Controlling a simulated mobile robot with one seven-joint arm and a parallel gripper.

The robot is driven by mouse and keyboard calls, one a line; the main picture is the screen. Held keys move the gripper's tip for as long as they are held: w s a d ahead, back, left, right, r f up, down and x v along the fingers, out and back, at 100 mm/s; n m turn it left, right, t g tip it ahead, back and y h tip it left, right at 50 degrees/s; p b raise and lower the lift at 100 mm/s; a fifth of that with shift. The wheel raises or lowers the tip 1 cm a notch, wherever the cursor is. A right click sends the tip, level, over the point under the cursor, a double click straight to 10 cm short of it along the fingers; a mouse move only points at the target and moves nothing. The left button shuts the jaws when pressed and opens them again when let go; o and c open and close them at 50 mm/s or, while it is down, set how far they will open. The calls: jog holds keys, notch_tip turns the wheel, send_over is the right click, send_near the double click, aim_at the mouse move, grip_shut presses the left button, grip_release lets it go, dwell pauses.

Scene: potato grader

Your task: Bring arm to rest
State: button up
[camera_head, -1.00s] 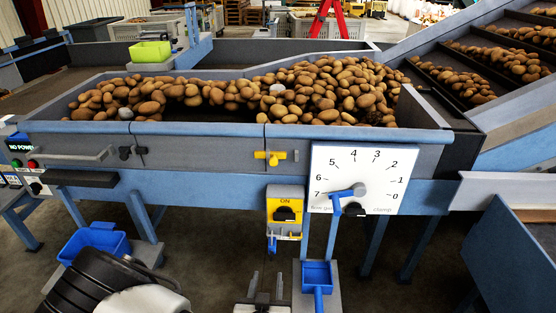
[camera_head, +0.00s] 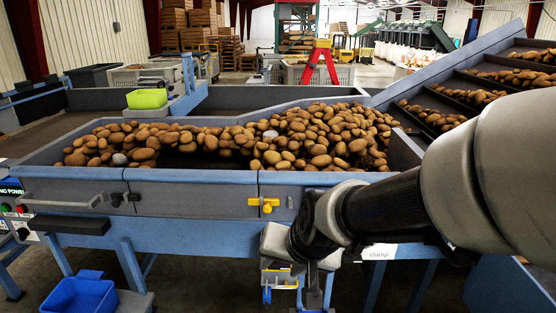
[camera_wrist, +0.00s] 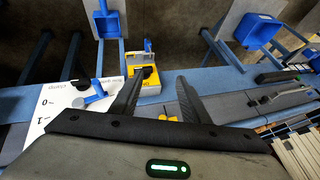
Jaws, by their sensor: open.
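My arm crosses the head view from the right edge, in front of the grader's front panel. My gripper (camera_wrist: 161,76) is open in the wrist view, with two dark fingers apart and nothing between them. In the head view it points down and its fingers are hard to make out. The white dial board (camera_wrist: 62,108) shows at the left of the wrist view with its blue lever (camera_wrist: 98,92). In the head view my arm hides most of it. The yellow switch box (camera_wrist: 147,82) shows beyond the fingers and is partly hidden by them.
Potatoes (camera_head: 320,135) fill the grader's trough. A yellow latch (camera_head: 264,204) is on the front panel, left of my wrist. A blue bin (camera_head: 80,297) stands at lower left. A lime-green box (camera_head: 146,99) sits at the trough's back. The sloped conveyor (camera_head: 470,75) rises at right.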

jog(key=s+d+r+n+h, duration=0.1)
jog(key=s+d+r+h, duration=0.2)
jog(key=s+d+r, duration=0.95)
notch_tip(320, 180, up, 14)
jog(key=p, duration=1.6)
jog(key=shift+d+f, duration=0.25)
jog(key=shift+d, duration=0.1)
jog(key=shift+a, duration=0.1)
